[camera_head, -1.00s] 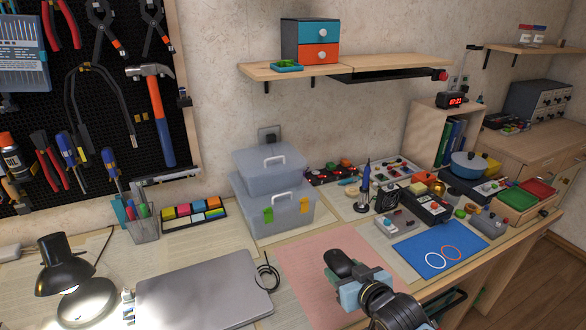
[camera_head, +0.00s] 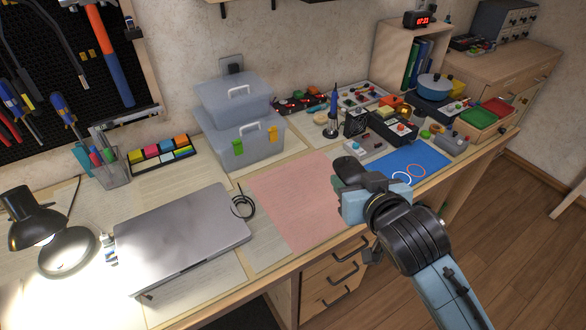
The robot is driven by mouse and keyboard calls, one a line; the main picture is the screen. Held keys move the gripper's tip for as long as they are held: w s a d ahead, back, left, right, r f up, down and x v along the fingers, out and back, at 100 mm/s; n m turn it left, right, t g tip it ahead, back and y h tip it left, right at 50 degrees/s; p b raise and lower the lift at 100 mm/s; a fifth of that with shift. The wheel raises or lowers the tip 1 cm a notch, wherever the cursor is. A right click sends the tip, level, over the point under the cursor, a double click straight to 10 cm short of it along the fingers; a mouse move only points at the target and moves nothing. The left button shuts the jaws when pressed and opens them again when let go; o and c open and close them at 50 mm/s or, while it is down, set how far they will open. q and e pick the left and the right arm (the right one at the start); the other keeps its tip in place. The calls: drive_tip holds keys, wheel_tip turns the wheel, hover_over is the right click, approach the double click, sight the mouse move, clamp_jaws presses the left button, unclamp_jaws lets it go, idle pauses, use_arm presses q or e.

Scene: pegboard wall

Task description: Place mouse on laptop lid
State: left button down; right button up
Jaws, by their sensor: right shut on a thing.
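The black mouse (camera_head: 349,170) is at the tip of my right gripper (camera_head: 356,184), above the right side of the pink mat. The right gripper is shut on it; the blue-grey jaws hide its near part. The closed grey laptop (camera_head: 183,238) lies on the desk to the left, its lid flat and bare. The right gripper is well to the right of the laptop. My left gripper is not in view.
The pink mat (camera_head: 290,201) lies clear between laptop and gripper, with a coiled black cable (camera_head: 243,207) at the laptop's right edge. A lit black lamp (camera_head: 42,229) stands left of the laptop. Clear stacked boxes (camera_head: 238,130) stand behind. A blue mat (camera_head: 418,160) lies right.

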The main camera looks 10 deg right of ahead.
drive_tip(key=w+a+f+n+y, duration=0.3)
drive_tip(key=w+f, duration=0.6)
drive_tip(key=f, duration=0.4)
drive_tip(key=shift+w+a+f+g+y, duration=0.3)
drive_tip(key=shift+w+a+f+y, duration=0.15)
drive_tip(key=shift+a, duration=0.25)
drive_tip(key=b, duration=0.1)
hover_over(313, 223)
wheel_tip(313, 223, down, 5)
wheel_tip(313, 223, down, 4)
drive_tip(key=shift+r+b, duration=0.25)
drive_tip(key=shift+b, duration=0.3)
drive_tip(key=shift+f, duration=0.5)
